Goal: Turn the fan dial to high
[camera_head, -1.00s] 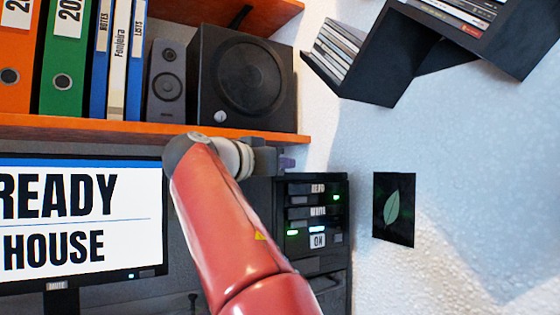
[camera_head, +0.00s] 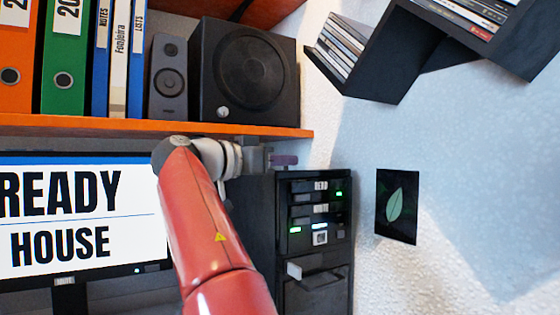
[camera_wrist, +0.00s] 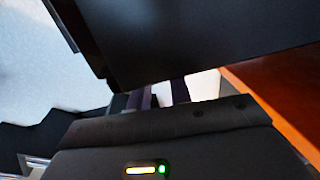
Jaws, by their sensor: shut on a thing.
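My gripper (camera_head: 284,160) is at the end of my red arm, just under the shelf's right end and in front of the top of a black cabinet (camera_head: 314,181). In the wrist view its two dark purple fingers (camera_wrist: 156,97) show past the dark gripper body, with a pale strip between them. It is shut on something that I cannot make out. No dial marked for a fan can be picked out. A small light knob (camera_head: 222,112) sits on the black speaker box above. The cabinet front carries labels and green lights, too small to read.
An orange shelf (camera_head: 120,124) with binders and speakers runs close above my gripper. A monitor (camera_head: 80,215) stands at left, partly behind my arm. Black disc shelves (camera_head: 375,85) hang at upper right. A leaf picture (camera_head: 397,206) is on the pale wall.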

